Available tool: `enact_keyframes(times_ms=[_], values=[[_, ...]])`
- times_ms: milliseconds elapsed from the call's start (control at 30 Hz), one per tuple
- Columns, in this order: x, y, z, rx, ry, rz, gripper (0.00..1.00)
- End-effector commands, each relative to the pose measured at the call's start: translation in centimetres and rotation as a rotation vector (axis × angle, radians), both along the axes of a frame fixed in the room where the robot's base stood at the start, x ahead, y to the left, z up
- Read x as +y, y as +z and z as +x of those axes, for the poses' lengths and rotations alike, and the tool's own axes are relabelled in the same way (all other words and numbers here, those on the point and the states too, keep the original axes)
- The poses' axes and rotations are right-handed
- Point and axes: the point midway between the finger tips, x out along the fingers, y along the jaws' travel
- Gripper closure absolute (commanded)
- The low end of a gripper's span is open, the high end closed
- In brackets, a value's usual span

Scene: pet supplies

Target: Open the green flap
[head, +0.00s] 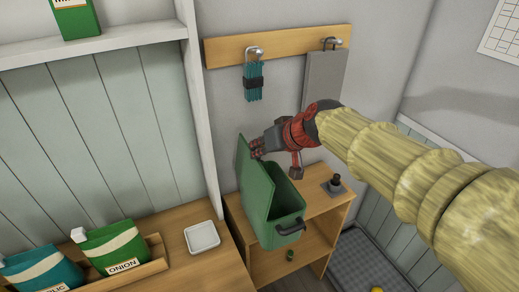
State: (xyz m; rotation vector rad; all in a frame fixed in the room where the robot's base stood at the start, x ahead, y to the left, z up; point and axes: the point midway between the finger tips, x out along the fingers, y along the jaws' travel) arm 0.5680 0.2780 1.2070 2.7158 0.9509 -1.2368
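A green box (287,231) with a dark handle on its front stands on a wooden cabinet. Its green flap (258,185) is raised, standing nearly upright along the left side and leaning slightly left. The box's dark inside shows to the right of the flap. My gripper (257,148), red and black, comes in from the right above the box. Its fingertips are at the flap's upper edge, on the inner side. They look close to it or touching; I cannot tell which. The fingers are small and partly merge with the flap, so their opening is unclear.
A small black-knobbed item (335,184) stands on the cabinet (322,213) right of the box. A white dish (202,237) and pouches, one marked ONION (114,247), lie on the left counter. A hook rail (287,44) holds a teal bundle and a grey board behind.

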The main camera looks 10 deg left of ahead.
Motion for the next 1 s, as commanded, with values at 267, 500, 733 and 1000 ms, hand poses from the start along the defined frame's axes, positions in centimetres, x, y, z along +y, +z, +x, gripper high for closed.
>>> enact_keyframes(times_ms=[267,500,733,1000], values=[[0.0,0.0,0.0,0.0,0.0,0.0,0.76],[-0.1,0.0,0.0,0.0,-0.001,-0.001,0.76],[-1.2,1.7,-1.0,-0.004,-0.002,0.001,0.76],[-4.1,5.4,-3.8,-0.003,-0.002,0.0,0.76]])
